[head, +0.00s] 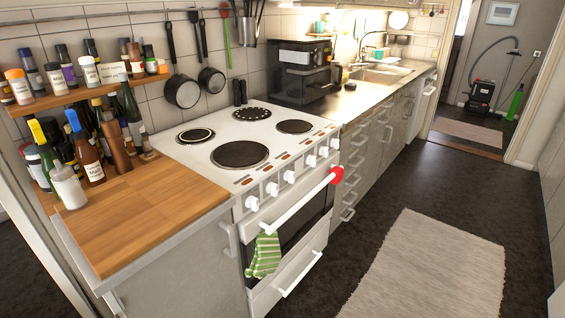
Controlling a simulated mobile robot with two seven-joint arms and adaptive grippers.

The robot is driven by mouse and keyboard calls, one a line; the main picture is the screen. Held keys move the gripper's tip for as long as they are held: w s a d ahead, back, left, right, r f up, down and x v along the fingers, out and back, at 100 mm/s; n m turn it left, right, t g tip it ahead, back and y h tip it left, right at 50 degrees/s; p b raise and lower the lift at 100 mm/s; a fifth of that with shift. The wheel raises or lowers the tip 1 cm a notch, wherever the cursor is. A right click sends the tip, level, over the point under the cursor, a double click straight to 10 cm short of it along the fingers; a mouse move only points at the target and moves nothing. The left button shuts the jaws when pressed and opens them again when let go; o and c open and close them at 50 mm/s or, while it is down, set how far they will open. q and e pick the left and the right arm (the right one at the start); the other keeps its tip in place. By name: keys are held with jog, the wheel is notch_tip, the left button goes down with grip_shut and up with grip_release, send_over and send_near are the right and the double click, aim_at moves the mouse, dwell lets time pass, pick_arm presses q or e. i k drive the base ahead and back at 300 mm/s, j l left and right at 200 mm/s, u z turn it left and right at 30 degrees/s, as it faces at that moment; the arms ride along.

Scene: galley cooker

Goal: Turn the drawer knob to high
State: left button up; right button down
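A white cooker (185,148) with several dark hotplates stands against the tiled wall. Its sloped front panel carries a row of several white knobs, from the left-end knob (252,203) to the right-end knob (334,143). Small reddish-brown marks lie along the panel above the knobs. Labels and pointer positions are too small to read, so I cannot tell which is the drawer knob or how it is set. Below the oven door is a lower drawer with a white handle (299,275). Neither of my grippers is in view.
A wooden counter (140,215) with bottles is left of the cooker. The dark floor right of it is free, with a grey rug (430,265).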

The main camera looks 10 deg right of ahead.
aim_at(312, 160)
jog(key=i+l+u, duration=0.1)
jog(key=u, duration=0.25)
jog(key=l+u, duration=0.25)
jog(key=u, duration=0.15)
jog(key=i+l+u, duration=0.1)
jog(key=l+u, duration=0.5)
jog(key=l, duration=0.15)
jog(key=l+u, duration=0.25)
jog(key=l, duration=0.2)
jog(key=k+l+u, duration=0.1)
jog(key=l+u, duration=0.2)
jog(key=l, duration=0.65)
jog(key=k+l, duration=0.1)
jog(key=l, duration=0.4)
jog(key=l+u, duration=0.1)
jog(key=l, duration=0.4)
jog(key=k+l, duration=0.15)
jog(key=l, duration=0.3)
jog(key=k+l, duration=0.1)
jog(key=l, duration=0.4)
jog(key=u, duration=0.05)
